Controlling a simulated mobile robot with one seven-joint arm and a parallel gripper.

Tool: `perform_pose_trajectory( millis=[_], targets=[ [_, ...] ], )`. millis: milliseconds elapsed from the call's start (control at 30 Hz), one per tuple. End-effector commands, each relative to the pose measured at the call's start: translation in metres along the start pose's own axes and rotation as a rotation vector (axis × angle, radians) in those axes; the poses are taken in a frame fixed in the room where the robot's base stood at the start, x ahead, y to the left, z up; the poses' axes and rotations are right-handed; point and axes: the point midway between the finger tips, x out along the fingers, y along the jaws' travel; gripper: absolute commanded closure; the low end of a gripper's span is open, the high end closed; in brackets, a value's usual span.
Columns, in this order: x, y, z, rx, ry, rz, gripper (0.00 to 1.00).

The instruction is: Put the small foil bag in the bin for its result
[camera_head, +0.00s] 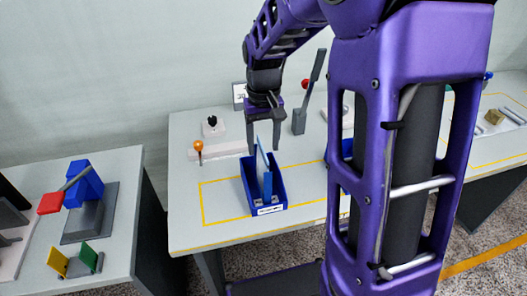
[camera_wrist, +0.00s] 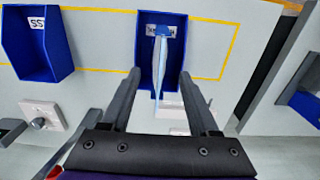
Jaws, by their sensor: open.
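A thin, pale blue sheet-like thing, which looks like the foil bag (camera_head: 264,176), stands on edge inside a blue open bin (camera_head: 249,187). It also shows nearly edge-on in the wrist view (camera_wrist: 160,55). The bin in the wrist view (camera_wrist: 145,52) has a white label, partly covered and not readable. My gripper (camera_head: 264,149) is above the back part of this bin, pointing down. Its fingers are open, one on each side of the bag's upper end, with gaps visible in the wrist view (camera_wrist: 160,74).
A second blue bin (camera_wrist: 35,60) has a label that seems to read "SS"; my arm mostly hides it in the head view. A lever stand (camera_head: 299,120) and an orange-knobbed device (camera_head: 199,150) stand nearby. Another table with a blue device (camera_head: 85,183) is at left.

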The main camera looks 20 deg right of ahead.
Motion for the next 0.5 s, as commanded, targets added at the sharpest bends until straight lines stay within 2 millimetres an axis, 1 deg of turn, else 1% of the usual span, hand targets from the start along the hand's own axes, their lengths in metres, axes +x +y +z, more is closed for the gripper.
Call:
perform_pose_trajectory(
  millis=[33,200,333,500],
  targets=[
    [-0.015,0.000,-0.001,0.000,0.006,0.000,0.39],
    [-0.050,0.000,-0.001,0.000,0.004,0.001,0.39],
    [-0.069,0.000,-0.001,0.000,0.003,0.001,0.39],
    [-0.079,0.000,0.000,0.000,0.001,0.001,0.39]
  ],
)
